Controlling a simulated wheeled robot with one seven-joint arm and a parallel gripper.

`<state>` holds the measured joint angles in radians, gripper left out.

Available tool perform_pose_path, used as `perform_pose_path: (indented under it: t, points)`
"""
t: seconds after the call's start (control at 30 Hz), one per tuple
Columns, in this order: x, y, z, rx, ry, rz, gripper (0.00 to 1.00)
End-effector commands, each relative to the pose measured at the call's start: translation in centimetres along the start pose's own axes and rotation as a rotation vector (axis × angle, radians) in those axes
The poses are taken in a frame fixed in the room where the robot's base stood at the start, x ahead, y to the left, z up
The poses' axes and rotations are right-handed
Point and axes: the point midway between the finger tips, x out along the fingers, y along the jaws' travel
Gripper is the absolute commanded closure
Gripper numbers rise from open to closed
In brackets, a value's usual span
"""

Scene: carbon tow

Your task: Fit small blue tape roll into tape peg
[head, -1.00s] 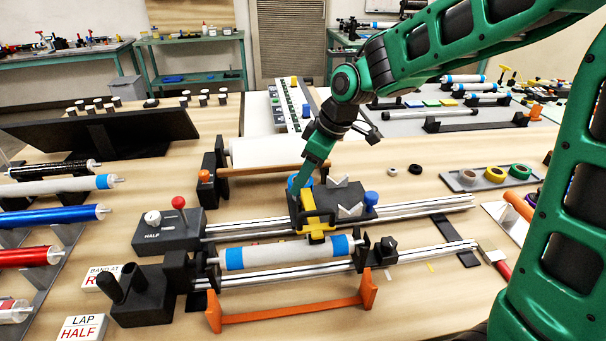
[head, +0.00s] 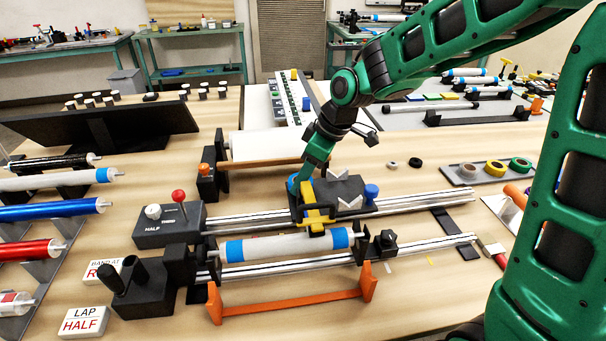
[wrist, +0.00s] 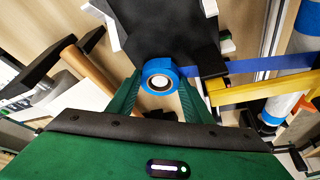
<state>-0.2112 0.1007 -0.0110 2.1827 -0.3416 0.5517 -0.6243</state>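The small blue tape roll (wrist: 160,78) has a pale centre inside a dark ring. It sits between the two fingertips of my gripper (wrist: 160,88), which appear to touch its sides. In the head view my gripper (head: 304,180) is over the left end of the black carriage (head: 340,188), with the blue roll (head: 293,186) partly hidden behind it. A flat blue strip (wrist: 275,66) runs right from beside the roll in the wrist view. The tape peg is not clearly visible; I cannot tell whether the roll is around it.
A yellow arm (head: 317,212) on the carriage stands close beside my gripper. The white tube (head: 290,246) with blue bands lies in front. Another blue round piece (head: 371,191) is on the carriage's right.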

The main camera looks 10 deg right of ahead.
Motion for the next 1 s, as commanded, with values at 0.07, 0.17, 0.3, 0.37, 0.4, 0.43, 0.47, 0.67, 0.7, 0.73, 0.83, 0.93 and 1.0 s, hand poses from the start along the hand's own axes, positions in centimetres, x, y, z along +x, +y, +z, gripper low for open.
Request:
perform_pose_path:
  t: [0.07,0.17,0.3,0.37,0.4,0.43,0.47,0.67,0.7,0.73,0.83,0.93,1.0]
  points:
    - [0.0,0.0,0.0,0.000,0.000,0.000,0.37]
    - [0.0,0.0,0.0,0.000,-0.001,-0.001,0.32]
    - [0.0,-0.1,0.0,-0.002,-0.001,-0.003,0.32]
    - [0.0,-0.2,0.0,-0.002,-0.001,-0.003,0.32]
    - [0.0,-0.2,0.0,-0.002,-0.001,-0.004,0.32]
    - [0.0,-0.2,0.0,-0.002,-0.001,-0.004,0.32]
    - [-0.1,-0.2,0.0,-0.002,-0.001,-0.004,0.32]
    - [-2.1,-0.1,0.0,-0.002,0.001,-0.001,0.32]
    - [-2.8,-0.1,0.0,-0.002,0.000,0.000,0.32]
    - [-3.4,0.0,0.0,-0.002,0.001,0.000,0.32]
    - [-5.4,0.0,0.0,-0.002,0.000,0.001,0.32]
    - [-7.2,0.1,0.0,0.000,0.001,0.001,0.32]
    - [-8.3,0.2,0.0,0.001,0.001,0.002,0.32]
